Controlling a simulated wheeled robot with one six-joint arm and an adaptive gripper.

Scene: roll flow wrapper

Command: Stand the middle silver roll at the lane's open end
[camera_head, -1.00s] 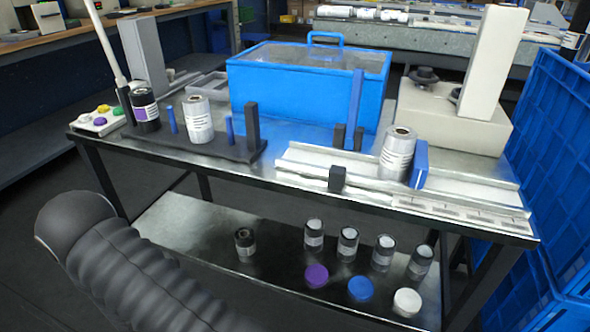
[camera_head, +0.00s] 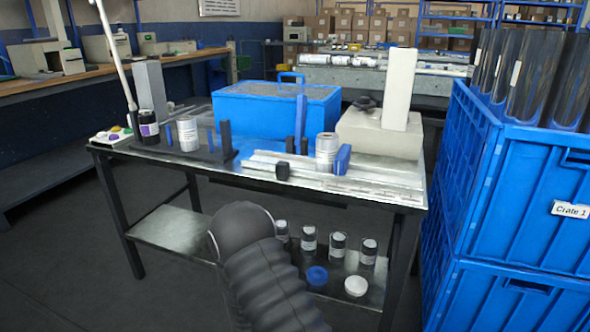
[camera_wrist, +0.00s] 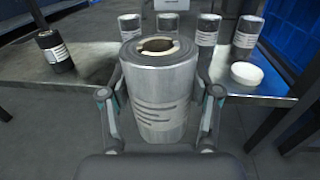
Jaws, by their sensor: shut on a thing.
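My gripper (camera_wrist: 160,93) is shut on an upright silver roll (camera_wrist: 158,105) with a pale label and an open core, one finger on each side. In the head view my arm crosses the front of the lower shelf, hiding the gripper and held roll. The lane (camera_head: 385,187) is a pale metal channel on the right of the tabletop. Another silver roll (camera_head: 326,150) stands on it, touching or close to a blue block (camera_head: 342,160). A further silver roll (camera_head: 187,134) stands on the dark rack at the left, beside a black roll with a purple label (camera_head: 148,126).
The lower shelf (camera_head: 165,232) holds several dark labelled rolls (camera_head: 338,246), a blue disc (camera_head: 317,276) and a white disc (camera_head: 355,286). A blue box (camera_head: 275,112) and a pale machine (camera_head: 380,135) stand behind the lane. Tall blue crates (camera_head: 515,190) limit the right; floor is clear at left.

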